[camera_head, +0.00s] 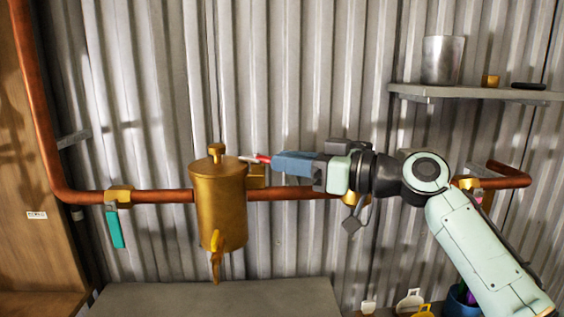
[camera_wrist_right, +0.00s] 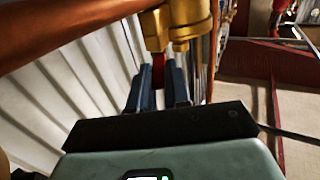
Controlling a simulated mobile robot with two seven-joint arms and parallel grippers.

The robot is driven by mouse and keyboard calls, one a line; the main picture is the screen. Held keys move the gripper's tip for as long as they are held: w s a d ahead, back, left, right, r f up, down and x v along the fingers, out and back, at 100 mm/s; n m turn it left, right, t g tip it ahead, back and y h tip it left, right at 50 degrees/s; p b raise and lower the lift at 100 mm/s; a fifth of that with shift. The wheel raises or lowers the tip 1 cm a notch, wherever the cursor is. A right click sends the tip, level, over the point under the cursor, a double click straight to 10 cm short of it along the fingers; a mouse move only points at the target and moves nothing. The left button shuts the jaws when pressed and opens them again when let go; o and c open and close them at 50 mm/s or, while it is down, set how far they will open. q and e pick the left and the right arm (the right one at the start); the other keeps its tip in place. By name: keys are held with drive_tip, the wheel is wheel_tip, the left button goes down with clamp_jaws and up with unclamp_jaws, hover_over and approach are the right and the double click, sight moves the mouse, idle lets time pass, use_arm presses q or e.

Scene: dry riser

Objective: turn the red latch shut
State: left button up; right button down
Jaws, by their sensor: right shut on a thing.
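The red latch (camera_head: 262,158) shows as a small red piece just right of the top of a brass canister (camera_head: 222,195). My right gripper (camera_head: 271,160) reaches in from the right, with its blue fingers pointing left, and is shut on the latch. In the right wrist view, a red strip of the latch (camera_wrist_right: 158,70) shows between the two fingers of the right gripper (camera_wrist_right: 158,85), just below a brass fitting (camera_wrist_right: 178,25). The fingers hide most of the latch. My left gripper is not in view.
A copper pipe (camera_head: 160,197) runs across the corrugated wall through the canister, with a teal lever (camera_head: 115,228) hanging at left. A shelf (camera_head: 470,94) at upper right holds a metal cup (camera_head: 441,60). A grey surface (camera_head: 210,298) lies below. A wooden panel (camera_head: 30,150) stands at left.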

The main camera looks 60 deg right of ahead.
drive_tip(key=shift+s+r, duration=0.1)
drive_tip(key=shift+r, duration=0.25)
drive_tip(key=c, duration=1.4)
unclamp_jaws()
drive_tip(key=shift+o, duration=0.2)
drive_tip(key=shift+f, duration=0.1)
drive_tip(key=s+d, duration=0.2)
drive_tip(key=s, duration=1.1)
drive_tip(key=shift+p, duration=0.4)
drive_tip(key=shift+d, duration=0.1)
